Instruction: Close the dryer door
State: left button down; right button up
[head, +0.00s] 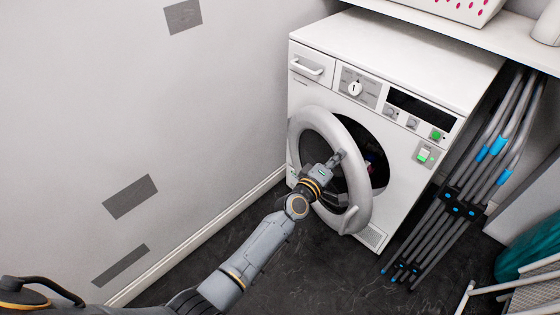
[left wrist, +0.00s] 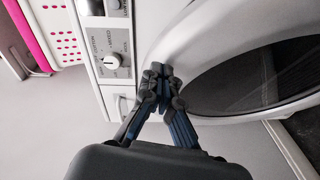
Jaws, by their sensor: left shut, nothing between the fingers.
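The white dryer (head: 398,75) stands against the wall in the head view. Its round door (head: 306,120), a thick pale ring with a dark window, is hinged at the left and stands ajar, with the dark drum opening (head: 376,165) showing at its right. My left gripper (head: 336,158) is shut and empty, in front of the door ring. In the left wrist view the shut fingertips (left wrist: 158,72) are beside the pale door rim (left wrist: 200,38); I cannot tell whether they touch it. My right gripper is not in view.
A folded grey drying rack (head: 462,190) with blue clips leans right of the dryer. A white basket (head: 450,8) with pink holes sits on the shelf above. The grey wall with skirting (head: 210,228) is at the left. Dark floor (head: 320,270) in front is clear.

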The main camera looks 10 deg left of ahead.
pick_arm(q)
jog(key=f+v, duration=0.1)
jog(key=v, duration=1.1)
pick_arm(e)
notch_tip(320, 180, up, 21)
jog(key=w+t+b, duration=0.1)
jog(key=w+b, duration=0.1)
jog(key=b, duration=0.5)
pick_arm(q)
jog(key=m+g+h+b, duration=0.2)
jog(key=m+g+h, duration=0.15)
jog(key=m, duration=1.45)
send_near(356, 179)
jog(key=shift+y, duration=0.25)
jog(key=b+x, duration=0.1)
jog(key=x, duration=0.5)
jog(key=shift+w+d, duration=0.15)
jog(key=shift+w+d+b, duration=0.25)
jog(key=shift+b, duration=0.05)
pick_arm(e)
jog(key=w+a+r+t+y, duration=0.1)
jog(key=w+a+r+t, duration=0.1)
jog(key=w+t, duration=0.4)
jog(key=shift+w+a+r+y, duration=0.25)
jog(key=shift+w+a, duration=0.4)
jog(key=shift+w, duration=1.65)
